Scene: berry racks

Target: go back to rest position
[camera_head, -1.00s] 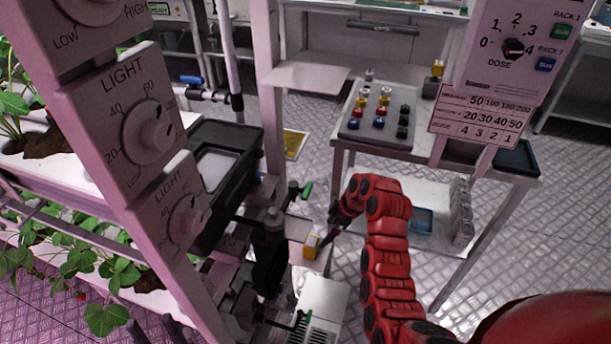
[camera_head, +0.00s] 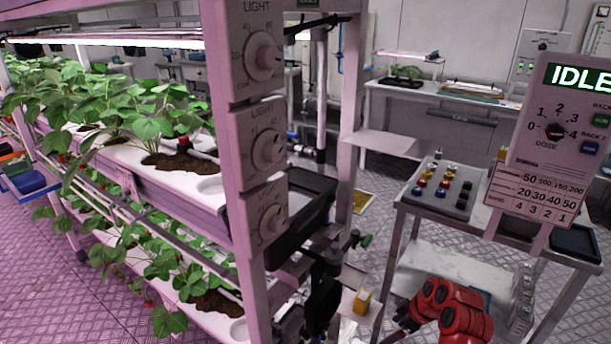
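My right arm is red and comes in at the bottom right of the head view. Its dark gripper (camera_head: 401,325) is low in the picture, in front of the table with the coloured knobs. The fingers are small and dark, so I cannot tell whether they are open or shut. A small yellow block (camera_head: 362,302) sits on a ledge to the left of this gripper, with a gap between them. My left gripper is not in view.
A plant rack (camera_head: 243,170) with light dials and strawberry plants fills the left and middle. A table (camera_head: 408,203) with coloured knobs stands at right, beside a dose panel (camera_head: 558,150) reading IDLE. Bare floor shows at lower left.

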